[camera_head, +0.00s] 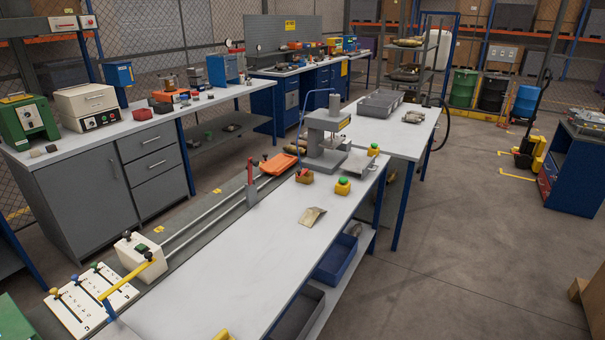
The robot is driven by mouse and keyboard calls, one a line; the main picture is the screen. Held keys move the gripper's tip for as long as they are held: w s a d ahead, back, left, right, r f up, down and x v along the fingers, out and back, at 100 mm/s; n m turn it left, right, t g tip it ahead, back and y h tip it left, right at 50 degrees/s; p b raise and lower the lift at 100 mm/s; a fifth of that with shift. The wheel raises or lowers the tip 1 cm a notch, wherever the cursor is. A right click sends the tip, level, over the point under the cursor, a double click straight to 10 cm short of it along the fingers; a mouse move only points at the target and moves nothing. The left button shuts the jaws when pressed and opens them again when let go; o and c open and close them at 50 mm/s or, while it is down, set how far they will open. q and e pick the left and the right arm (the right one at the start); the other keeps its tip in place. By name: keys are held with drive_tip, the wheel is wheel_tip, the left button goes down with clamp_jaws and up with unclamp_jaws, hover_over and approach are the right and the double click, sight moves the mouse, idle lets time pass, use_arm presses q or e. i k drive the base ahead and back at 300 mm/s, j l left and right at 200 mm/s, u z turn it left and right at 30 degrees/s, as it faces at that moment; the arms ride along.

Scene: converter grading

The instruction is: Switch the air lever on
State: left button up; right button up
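No label reading air is legible, so I cannot tell for sure which handle is the air lever. A red-topped upright lever (250,172) stands farther back by the rails. Neither of my grippers shows in the head view.
The long white workbench (235,275) has a clear middle. Bins (337,255) sit below. Open floor (450,270) lies to the right.

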sight(304, 171)
drive_tip(key=i+l+z, duration=0.1)
drive_tip(key=i+l, duration=0.3)
drive_tip(key=i+l+z, duration=0.15)
drive_tip(key=i+l, duration=0.2)
drive_tip(key=i, duration=0.2)
drive_tip(key=i+l+z, duration=0.1)
drive_tip(key=i+l, duration=0.15)
drive_tip(key=i, duration=0.25)
drive_tip(key=i+l+z, duration=0.1)
drive_tip(key=i+l, duration=0.15)
drive_tip(key=i, duration=0.25)
